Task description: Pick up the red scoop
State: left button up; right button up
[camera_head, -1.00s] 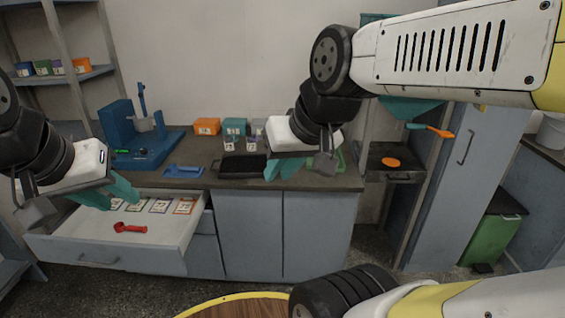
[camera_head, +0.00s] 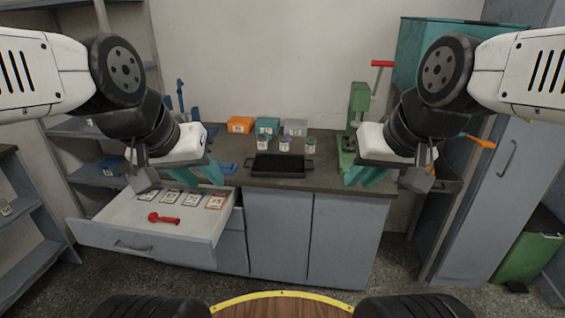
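The red scoop (camera_head: 163,218) lies in the open white drawer (camera_head: 133,213), near its front, with its handle to the right. My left gripper (camera_head: 197,175) has teal fingers spread apart. It is empty and appears above and to the right of the scoop, in front of the counter edge, not touching it. My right gripper (camera_head: 364,176) is also open and empty, well to the right, in front of the counter's right part. The whole scoop is visible.
Several picture cards (camera_head: 180,198) lie at the drawer's back. The counter (camera_head: 325,165) holds a black tray (camera_head: 279,167), coloured boxes (camera_head: 240,125), small jars and a green press (camera_head: 357,105). A shelf (camera_head: 90,172) stands left and a tall cabinet (camera_head: 497,190) right.

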aim_at(164, 219)
jog(key=i+j+u, duration=0.15)
jog(key=i+j, duration=0.15)
jog(key=i, duration=0.15)
jog(key=i+j+u, duration=0.2)
jog(key=i, duration=0.25)
